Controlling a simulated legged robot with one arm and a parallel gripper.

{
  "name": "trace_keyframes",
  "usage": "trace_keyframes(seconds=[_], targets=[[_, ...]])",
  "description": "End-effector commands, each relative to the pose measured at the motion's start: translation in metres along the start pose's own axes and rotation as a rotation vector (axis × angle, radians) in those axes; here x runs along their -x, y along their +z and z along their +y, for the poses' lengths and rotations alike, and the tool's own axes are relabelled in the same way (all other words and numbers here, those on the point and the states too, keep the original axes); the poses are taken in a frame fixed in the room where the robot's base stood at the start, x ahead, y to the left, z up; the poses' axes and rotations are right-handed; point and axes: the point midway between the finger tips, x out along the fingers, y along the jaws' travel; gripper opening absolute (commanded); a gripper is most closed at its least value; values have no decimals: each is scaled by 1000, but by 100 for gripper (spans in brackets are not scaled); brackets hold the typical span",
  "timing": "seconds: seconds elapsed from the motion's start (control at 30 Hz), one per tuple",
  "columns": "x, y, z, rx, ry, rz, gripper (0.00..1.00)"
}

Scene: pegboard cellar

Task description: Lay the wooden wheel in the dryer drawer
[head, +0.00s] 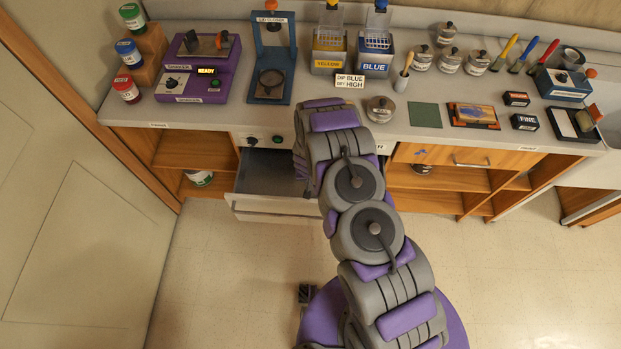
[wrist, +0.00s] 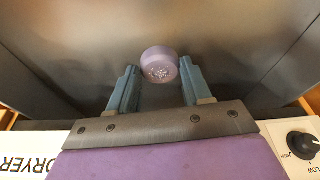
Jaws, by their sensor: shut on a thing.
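The wooden wheel (wrist: 160,64), purple with a pale speckled patch, sits at the fingertips of my gripper (wrist: 158,72) in the wrist view. My gripper is shut on it. The dryer drawer (head: 262,204) stands pulled out below the counter in the head view, with a dark grey interior. Its dark interior (wrist: 60,60) fills most of the wrist view behind the wheel. I cannot tell how high the wheel is above the drawer floor. In the head view my arm hides the gripper, the wheel and the drawer's right part.
The counter (head: 230,118) above carries a purple shaker (head: 200,70), a blue stand (head: 272,60) and yellow and blue dip tanks. Cupboards flank the drawer. The floor (head: 225,260) in front is clear.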

Motion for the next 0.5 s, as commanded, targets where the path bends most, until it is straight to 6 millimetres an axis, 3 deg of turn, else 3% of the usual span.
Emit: trace_keyframes(seconds=[0.1,0.5], targets=[[-22,6,1,-2,-3,-1,16],[-48,14,1,-2,-5,-2,16]])
